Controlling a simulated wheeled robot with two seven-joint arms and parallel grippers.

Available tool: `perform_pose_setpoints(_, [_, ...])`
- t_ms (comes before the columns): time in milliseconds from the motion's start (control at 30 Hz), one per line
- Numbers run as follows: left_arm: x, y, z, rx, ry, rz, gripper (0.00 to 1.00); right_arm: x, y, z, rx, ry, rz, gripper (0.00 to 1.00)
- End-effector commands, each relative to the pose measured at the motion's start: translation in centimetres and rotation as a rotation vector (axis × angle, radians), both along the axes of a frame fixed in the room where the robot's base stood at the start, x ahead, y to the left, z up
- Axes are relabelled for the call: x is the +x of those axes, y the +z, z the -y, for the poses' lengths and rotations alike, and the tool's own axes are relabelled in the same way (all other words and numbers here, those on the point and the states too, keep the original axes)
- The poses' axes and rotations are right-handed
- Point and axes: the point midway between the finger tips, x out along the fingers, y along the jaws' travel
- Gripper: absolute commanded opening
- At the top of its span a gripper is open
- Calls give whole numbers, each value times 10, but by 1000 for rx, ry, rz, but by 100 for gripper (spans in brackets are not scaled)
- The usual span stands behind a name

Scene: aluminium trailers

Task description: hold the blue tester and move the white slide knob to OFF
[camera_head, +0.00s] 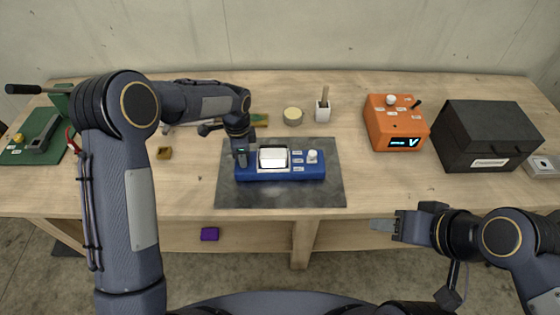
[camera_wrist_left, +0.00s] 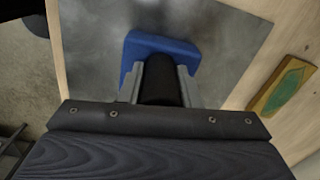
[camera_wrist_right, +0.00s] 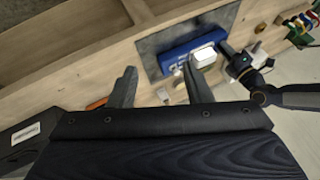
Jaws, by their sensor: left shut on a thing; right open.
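The blue tester (camera_head: 281,174) lies on a dark grey mat (camera_head: 240,197) on the bench, with a white meter face on its top. The white slide knob (camera_head: 313,156) stands at its right end beside small white labels, too small to read. My left gripper (camera_head: 241,160) is shut on the tester's left end; the left wrist view shows its fingers (camera_wrist_left: 160,85) against the blue body (camera_wrist_left: 160,45). My right gripper (camera_head: 382,225) is open and empty, in front of the bench edge, right of and apart from the tester. The right wrist view shows its spread fingers (camera_wrist_right: 160,88) and the tester (camera_wrist_right: 194,47) beyond.
An orange device (camera_head: 397,124) with a lit display and a black box (camera_head: 487,135) stand at the right. A round tin (camera_head: 293,116) and a white brush holder (camera_head: 323,110) stand behind the tester. A green board (camera_head: 30,140) lies at far left. The mat's front part is clear.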

Motion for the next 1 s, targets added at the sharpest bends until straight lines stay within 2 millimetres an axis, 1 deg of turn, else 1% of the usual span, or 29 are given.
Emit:
perform_pose_setpoints(133, [0,0,0,1,-2,0,1,14,10,3,-28,51,-20,45])
perform_pose_setpoints(267, [0,0,0,1,-2,0,1,43,25,8,-84,146,-53,45])
perform_pose_setpoints(400, [0,0,0,0,-2,1,1,88,37,8,-159,272,-96,45])
perform_pose_setpoints(567, [0,0,0,0,-1,1,1,142,42,-1,-244,418,-141,45])
perform_pose_setpoints(700, [0,0,0,0,-1,1,1,190,35,-17,-318,543,-180,45])
perform_pose_setpoints(767, [0,0,0,0,-1,1,1,210,30,-26,-350,598,-198,45])
perform_pose_setpoints(800, [0,0,0,0,-1,1,1,224,25,-33,-370,633,-210,45])
perform_pose_setpoints(900, [0,1,0,0,0,1,1,253,11,-52,-419,717,-236,45])
perform_pose_setpoints(1000, [0,1,0,0,0,2,1,278,-5,-70,-463,789,-261,45])
